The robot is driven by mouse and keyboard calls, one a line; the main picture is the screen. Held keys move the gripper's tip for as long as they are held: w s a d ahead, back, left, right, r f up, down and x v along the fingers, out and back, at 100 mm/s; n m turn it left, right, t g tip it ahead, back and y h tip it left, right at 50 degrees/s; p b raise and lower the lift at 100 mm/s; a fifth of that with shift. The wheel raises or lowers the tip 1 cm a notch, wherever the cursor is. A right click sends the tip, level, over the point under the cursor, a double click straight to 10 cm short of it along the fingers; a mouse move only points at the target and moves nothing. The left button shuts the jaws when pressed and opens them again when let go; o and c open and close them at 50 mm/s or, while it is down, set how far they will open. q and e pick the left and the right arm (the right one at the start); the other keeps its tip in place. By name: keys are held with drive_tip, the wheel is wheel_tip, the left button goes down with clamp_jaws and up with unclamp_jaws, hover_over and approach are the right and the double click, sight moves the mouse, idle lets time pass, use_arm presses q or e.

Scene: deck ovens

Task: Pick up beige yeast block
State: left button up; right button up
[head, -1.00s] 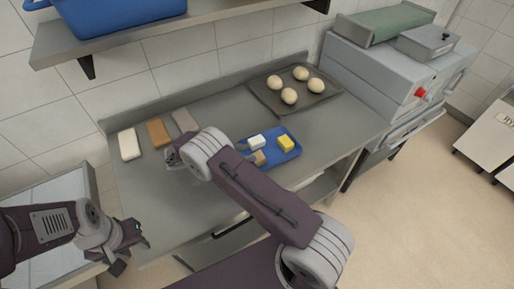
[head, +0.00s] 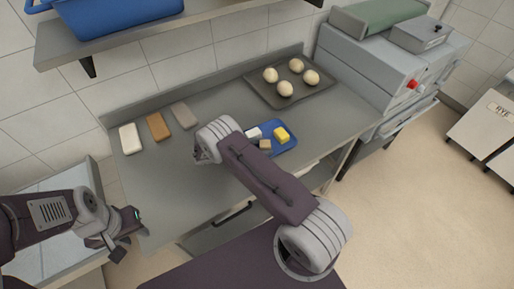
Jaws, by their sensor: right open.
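The small beige yeast block (head: 265,145) lies at the near left part of a blue tray (head: 284,150) on the steel worktop. A white block (head: 254,133) and a yellow block (head: 281,134) are on the same tray. My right gripper (head: 200,158) is open, over the worktop to the left of the tray and apart from the beige block; its wrist hides part of it. My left gripper (head: 124,240) hangs at the worktop's near left corner, away from the blocks. Its fingers are too unclear to judge.
White (head: 130,139), brown (head: 158,127) and grey (head: 184,115) bars lie at the worktop's back left. A dark baking tray (head: 312,97) with several dough balls is at the back right. A shelf (head: 205,27) with a blue bin (head: 118,12) hangs above. The worktop's left middle is clear.

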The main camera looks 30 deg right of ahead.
drive_tip(key=shift+a+r, duration=0.1)
drive_tip(key=shift+a, duration=0.1)
drive_tip(key=c, duration=0.7)
drive_tip(key=shift+c, duration=1.4)
drive_tip(key=shift+d, duration=0.1)
drive_tip(key=shift+r, duration=0.1)
